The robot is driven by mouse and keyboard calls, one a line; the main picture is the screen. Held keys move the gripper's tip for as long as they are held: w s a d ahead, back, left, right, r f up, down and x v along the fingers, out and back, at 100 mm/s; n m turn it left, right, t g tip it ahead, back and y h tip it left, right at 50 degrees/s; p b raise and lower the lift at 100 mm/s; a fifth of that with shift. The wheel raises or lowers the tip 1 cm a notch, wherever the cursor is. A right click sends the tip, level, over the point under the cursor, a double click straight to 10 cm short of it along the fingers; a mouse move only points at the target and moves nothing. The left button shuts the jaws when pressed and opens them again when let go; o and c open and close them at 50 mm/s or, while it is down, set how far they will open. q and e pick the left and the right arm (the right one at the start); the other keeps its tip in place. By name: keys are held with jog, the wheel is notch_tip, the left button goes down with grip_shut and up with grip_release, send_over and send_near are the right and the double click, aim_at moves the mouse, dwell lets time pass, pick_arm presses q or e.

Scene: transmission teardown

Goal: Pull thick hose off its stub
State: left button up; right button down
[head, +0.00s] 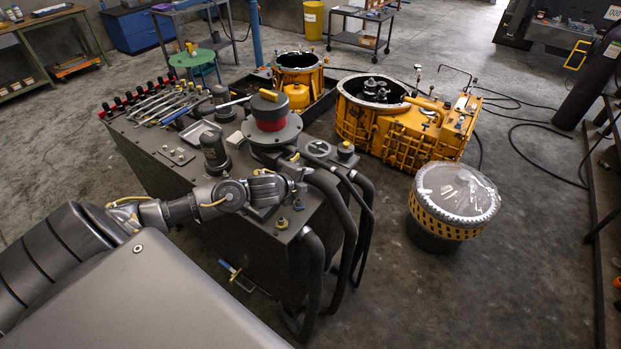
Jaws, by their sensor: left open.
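Several thick dark hoses bend over the right end of the dark metal tank (200,220) and hang down its side toward the floor. One thick hose (341,215) starts close to my left gripper, and another hose (316,258) hangs nearer to me. My left arm reaches across the near side of the tank. My left gripper (299,181) is open beside the upper end of the thick hose. I cannot tell whether its fingers touch or surround the hose. The stub is hidden or too small to make out. My right gripper is not in view.
A red-and-black cylinder (270,110) and hand tools (165,103) sit on the tank top. A yellow transmission housing (400,135) stands behind, and a drum with a clear cover (453,195) stands to the right.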

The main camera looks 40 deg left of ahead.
aim_at(310, 180)
pick_arm(q)
jog(key=shift+x, duration=2.1)
